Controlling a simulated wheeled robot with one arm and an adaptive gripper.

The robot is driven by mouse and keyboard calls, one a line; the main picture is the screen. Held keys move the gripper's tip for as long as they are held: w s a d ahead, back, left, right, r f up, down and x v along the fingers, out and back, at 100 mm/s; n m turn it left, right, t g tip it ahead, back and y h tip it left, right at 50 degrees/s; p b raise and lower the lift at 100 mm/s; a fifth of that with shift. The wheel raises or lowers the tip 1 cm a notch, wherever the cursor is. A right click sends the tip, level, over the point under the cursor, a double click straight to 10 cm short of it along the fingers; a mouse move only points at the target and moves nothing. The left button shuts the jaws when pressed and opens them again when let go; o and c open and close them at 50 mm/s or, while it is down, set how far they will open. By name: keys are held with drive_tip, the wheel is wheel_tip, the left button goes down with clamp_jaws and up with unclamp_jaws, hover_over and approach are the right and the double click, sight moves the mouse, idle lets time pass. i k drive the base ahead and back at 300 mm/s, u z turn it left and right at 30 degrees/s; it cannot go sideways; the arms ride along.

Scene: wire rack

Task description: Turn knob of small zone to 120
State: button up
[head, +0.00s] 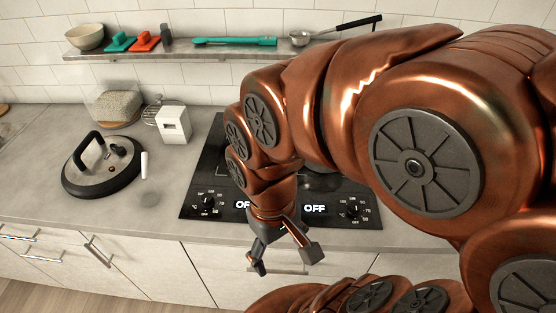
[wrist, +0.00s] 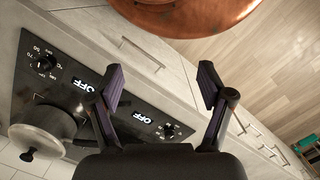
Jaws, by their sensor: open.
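A black cooktop (head: 190,207) is set in the grey counter, with a left knob (head: 208,200) and a right knob (head: 352,208) on its front strip. Both displays read OFF, the left one (head: 243,204) partly covered by my arm. In the wrist view the knobs show as one at the upper left (wrist: 42,64) and one at the lower middle (wrist: 168,131). My gripper (head: 285,262) is open and empty in front of the cooktop's front edge, apart from both knobs. Its spread fingers also show in the wrist view (wrist: 160,85). My arm hides much of the cooktop.
A pot (wrist: 40,138) stands on the cooktop in the wrist view. A black-rimmed lid (head: 101,165), a white box (head: 173,125) and a bread-like block (head: 115,105) are on the counter at left. A shelf (head: 105,53) runs behind. Drawer handles (head: 98,252) protrude from the front.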

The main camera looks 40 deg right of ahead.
sight(353, 207)
drive_tip(key=z, duration=0.3)
drive_tip(key=k, duration=0.15)
drive_tip(key=z, duration=1.3)
